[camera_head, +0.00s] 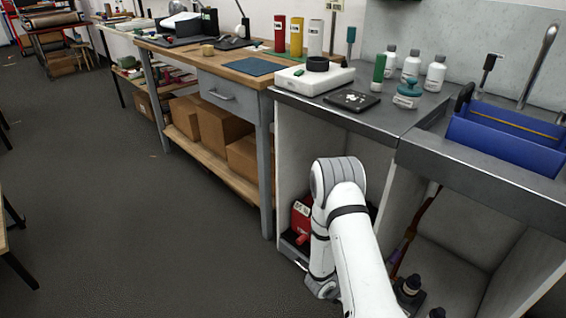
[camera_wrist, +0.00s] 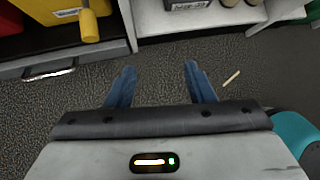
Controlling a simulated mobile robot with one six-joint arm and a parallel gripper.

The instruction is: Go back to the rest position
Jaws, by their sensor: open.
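My gripper (camera_wrist: 160,82) shows in the wrist view as two blue fingers set well apart, with nothing between them. It is open above the dark speckled floor. In the head view my white arm is folded downward in front of the grey counter (camera_head: 300,98), and its fingers cannot be made out there.
A white cabinet base (camera_wrist: 175,28) and a dark drawer front (camera_wrist: 80,62) lie just beyond my fingers. A pale stick (camera_wrist: 231,78) lies on the floor. The counter carries white bottles (camera_head: 411,66) and a blue bin (camera_head: 505,146). Open floor (camera_head: 130,220) spreads to the left.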

